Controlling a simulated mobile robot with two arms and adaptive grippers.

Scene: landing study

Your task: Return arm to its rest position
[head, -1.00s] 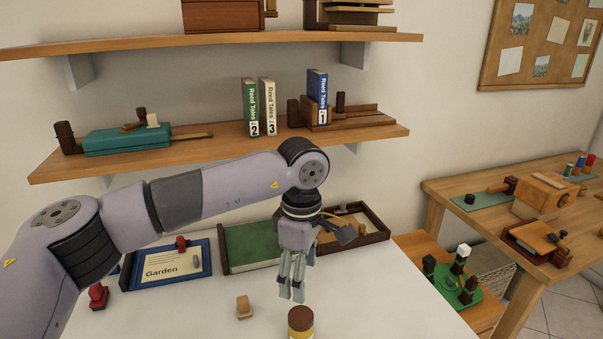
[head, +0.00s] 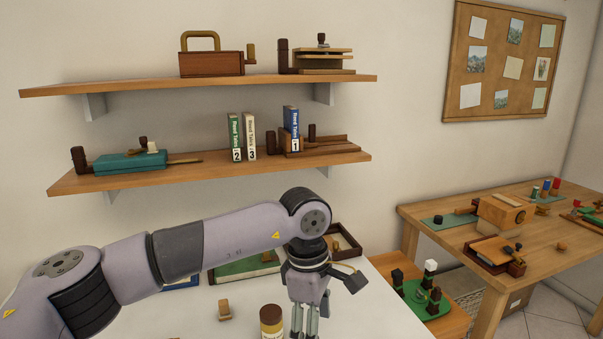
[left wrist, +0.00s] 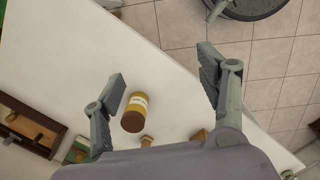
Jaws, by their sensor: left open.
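My left arm (head: 180,255) comes in from the left of the head view and reaches over the white table (head: 385,310). My left gripper (head: 305,332) points down at the bottom edge, just right of a yellow-brown jar (head: 271,322) in the picture. Its fingertips are cut off there. In the left wrist view the gripper (left wrist: 163,75) has its fingers spread wide with nothing between the tips. The jar (left wrist: 134,112) shows on the table beside the left finger, apart from it. My right gripper is not in view.
A small wooden piece (head: 224,310) stands on the table left of the jar. A green-bottomed tray (head: 235,270) and a brown tray (head: 345,240) lie behind the arm. Two wall shelves (head: 215,172) hang above. A side table (head: 465,225) stands at right.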

